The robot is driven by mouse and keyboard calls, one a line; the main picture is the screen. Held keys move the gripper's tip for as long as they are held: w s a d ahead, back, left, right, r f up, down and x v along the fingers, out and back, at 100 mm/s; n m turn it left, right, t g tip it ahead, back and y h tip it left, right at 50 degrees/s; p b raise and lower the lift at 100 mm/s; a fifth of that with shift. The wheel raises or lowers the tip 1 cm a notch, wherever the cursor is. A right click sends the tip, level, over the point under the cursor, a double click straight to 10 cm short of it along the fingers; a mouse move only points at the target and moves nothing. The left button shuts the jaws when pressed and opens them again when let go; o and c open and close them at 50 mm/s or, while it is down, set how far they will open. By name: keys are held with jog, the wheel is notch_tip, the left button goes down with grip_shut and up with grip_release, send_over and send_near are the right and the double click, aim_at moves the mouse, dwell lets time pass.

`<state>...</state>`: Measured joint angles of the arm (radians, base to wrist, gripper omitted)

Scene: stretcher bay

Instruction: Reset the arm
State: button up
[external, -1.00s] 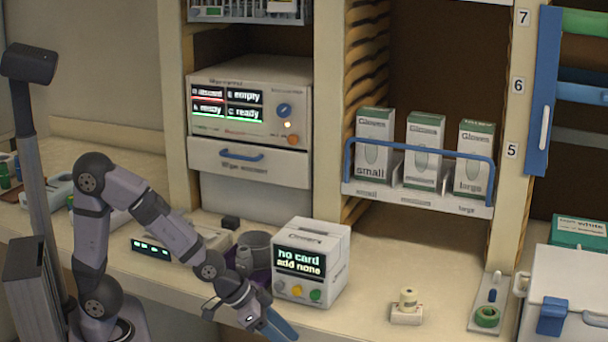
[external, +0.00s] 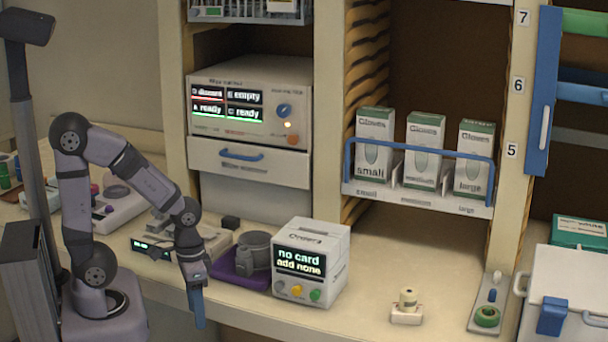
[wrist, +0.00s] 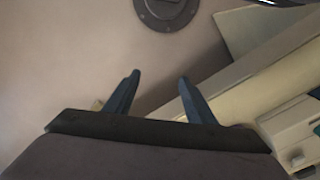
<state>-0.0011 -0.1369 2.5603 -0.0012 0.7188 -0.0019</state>
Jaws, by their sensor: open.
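My gripper (external: 199,308) hangs pointing down at the front edge of the counter, left of the white card box. In the wrist view the two blue fingers of my gripper (wrist: 158,92) stand apart with nothing between them. My arm is folded back near its base at the left of the external view.
The white card box (external: 312,262) reads "no card add none". A purple tray (external: 232,272) with a grey container (external: 254,250) sits left of it. A small display device (external: 152,247) lies behind my gripper.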

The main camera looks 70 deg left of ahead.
notch_tip(320, 180, up, 18)
jog(key=p, duration=1.5)
notch_tip(320, 180, down, 6)
jog(key=b, duration=0.5)
jog(key=shift+r, duration=0.15)
